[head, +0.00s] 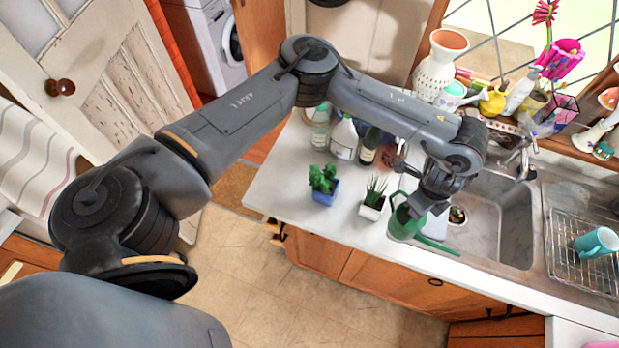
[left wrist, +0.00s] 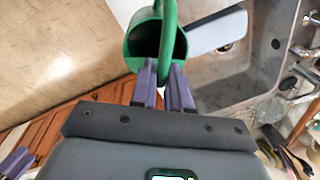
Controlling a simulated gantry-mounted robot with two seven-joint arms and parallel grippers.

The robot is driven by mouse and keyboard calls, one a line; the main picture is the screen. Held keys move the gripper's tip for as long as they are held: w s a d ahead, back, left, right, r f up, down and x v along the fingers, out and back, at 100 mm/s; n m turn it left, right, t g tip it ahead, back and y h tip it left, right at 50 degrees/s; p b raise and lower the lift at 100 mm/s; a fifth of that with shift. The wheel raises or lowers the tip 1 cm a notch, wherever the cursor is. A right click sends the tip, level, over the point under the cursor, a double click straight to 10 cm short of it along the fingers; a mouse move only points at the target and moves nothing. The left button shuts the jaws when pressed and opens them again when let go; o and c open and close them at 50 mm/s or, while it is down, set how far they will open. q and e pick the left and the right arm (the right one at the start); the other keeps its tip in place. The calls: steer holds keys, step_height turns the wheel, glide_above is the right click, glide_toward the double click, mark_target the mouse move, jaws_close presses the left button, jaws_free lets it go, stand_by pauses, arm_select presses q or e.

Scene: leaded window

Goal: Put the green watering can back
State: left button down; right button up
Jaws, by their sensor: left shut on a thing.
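The green watering can (head: 403,224) is at the front edge of the counter, left of the sink, with its spout (head: 440,246) pointing right and toward the floor side. My left gripper (head: 420,203) is shut on its handle. The left wrist view shows the open-topped can (left wrist: 143,45) just beyond the fingertips (left wrist: 164,68), with the green handle between them. I cannot tell whether the can touches the counter. Purple finger-like parts (left wrist: 14,160), perhaps my right gripper, show at the lower left corner of the left wrist view; their state is unclear.
A potted plant in white (head: 372,210) and one in blue (head: 325,195) stand left of the can. Bottles (head: 343,140) stand behind them. The sink (head: 510,215) lies right, with a small pot inside. The windowsill is crowded; a drying rack (head: 585,268) holds a teal mug (head: 597,242).

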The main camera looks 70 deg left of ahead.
arm_select(q)
steer(key=n, duration=0.4)
steer(key=shift+w+a+r, duration=0.15)
steer(key=shift+w, duration=0.05)
steer(key=n, duration=0.4)
steer(key=shift+a+y, duration=0.15)
steer(key=shift+y, duration=0.25)
steer(key=n+g, duration=0.1)
steer(key=n, duration=0.3)
steer(key=shift+w+a+n, duration=0.1)
steer(key=shift+a+n, duration=0.05)
steer(key=shift+n, duration=1.75)
steer(key=shift+a, duration=0.1)
